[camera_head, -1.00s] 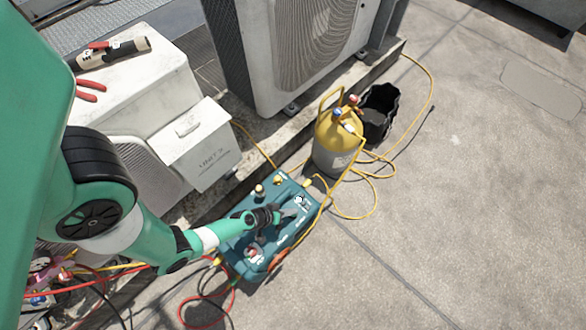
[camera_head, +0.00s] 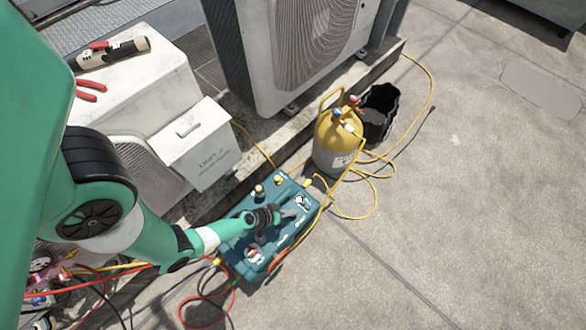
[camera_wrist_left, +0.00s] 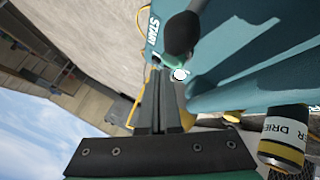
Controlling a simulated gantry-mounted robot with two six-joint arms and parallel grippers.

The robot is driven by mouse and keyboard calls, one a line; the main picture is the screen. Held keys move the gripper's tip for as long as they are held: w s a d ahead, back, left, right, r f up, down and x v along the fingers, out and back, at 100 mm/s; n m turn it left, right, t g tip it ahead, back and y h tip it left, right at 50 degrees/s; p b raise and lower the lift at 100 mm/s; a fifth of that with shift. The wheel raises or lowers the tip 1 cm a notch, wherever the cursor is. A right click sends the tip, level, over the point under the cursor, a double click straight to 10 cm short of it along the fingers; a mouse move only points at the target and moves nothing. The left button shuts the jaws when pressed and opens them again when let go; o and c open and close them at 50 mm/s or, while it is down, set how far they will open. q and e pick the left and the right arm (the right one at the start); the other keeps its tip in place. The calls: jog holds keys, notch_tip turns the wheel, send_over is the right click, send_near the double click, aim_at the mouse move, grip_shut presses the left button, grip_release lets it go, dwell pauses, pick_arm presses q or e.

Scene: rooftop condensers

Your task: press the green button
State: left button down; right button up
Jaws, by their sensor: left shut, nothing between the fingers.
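A teal machine (camera_head: 268,252) with knobs and gauges sits on the concrete ground; it fills the upper right of the left wrist view (camera_wrist_left: 245,65). My left gripper (camera_head: 290,214) is shut and empty, its fingers reaching over the machine's top panel. In the left wrist view its closed fingertips (camera_wrist_left: 160,74) are close to the white START lettering (camera_wrist_left: 152,32) and a small green part (camera_wrist_left: 173,62), probably the green button, partly hidden. I cannot tell if they touch. A dark rounded knob (camera_wrist_left: 182,34) stands beside it. The green button cannot be made out in the head view. My right gripper is not in view.
A yellow gas cylinder (camera_head: 335,150) and a black bucket (camera_head: 378,118) stand behind the machine. Yellow and red hoses (camera_head: 375,205) lie around it. A white condenser (camera_head: 312,50) and a white box (camera_head: 197,145) border the left. Concrete at right is clear.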

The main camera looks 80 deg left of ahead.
pick_arm(q)
jog(key=shift+f, duration=0.25)
dwell(0.4)
jog(key=shift+r+p, duration=0.35)
jog(key=shift+r, duration=0.1)
notch_tip(320, 180, up, 5)
jog(key=p, duration=0.4)
jog(key=shift+p, duration=0.4)
dwell(0.4)
